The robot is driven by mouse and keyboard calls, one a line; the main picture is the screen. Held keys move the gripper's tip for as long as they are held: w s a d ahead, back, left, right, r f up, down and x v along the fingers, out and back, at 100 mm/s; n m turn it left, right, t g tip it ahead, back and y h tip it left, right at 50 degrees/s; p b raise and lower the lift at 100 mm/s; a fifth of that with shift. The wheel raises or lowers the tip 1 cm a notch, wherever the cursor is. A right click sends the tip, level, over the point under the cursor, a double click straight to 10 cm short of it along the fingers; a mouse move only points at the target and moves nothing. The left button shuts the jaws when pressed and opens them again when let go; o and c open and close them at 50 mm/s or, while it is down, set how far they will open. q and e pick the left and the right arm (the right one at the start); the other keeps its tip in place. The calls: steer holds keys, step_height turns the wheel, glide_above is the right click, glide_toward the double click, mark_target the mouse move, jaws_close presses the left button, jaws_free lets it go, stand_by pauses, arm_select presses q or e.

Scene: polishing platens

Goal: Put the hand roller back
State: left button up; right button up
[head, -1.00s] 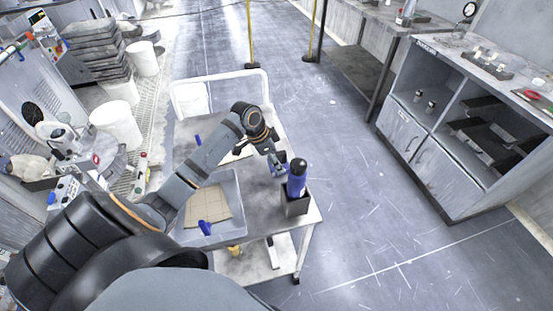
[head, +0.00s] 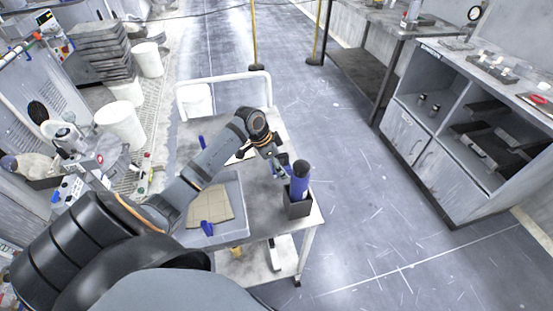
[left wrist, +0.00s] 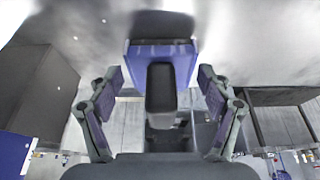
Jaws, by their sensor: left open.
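My left gripper (left wrist: 160,100) is open, with one finger on each side of the dark handle. My right gripper is not in view.
A grey-blue tray (head: 240,232) with a tan sheet (head: 210,206) lies nearer on the cart. A cabinet (head: 430,155) stands right, across open floor.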

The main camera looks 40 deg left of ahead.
arm_select(q)
steer(key=v, duration=1.3)
steer(key=shift+w, duration=0.25)
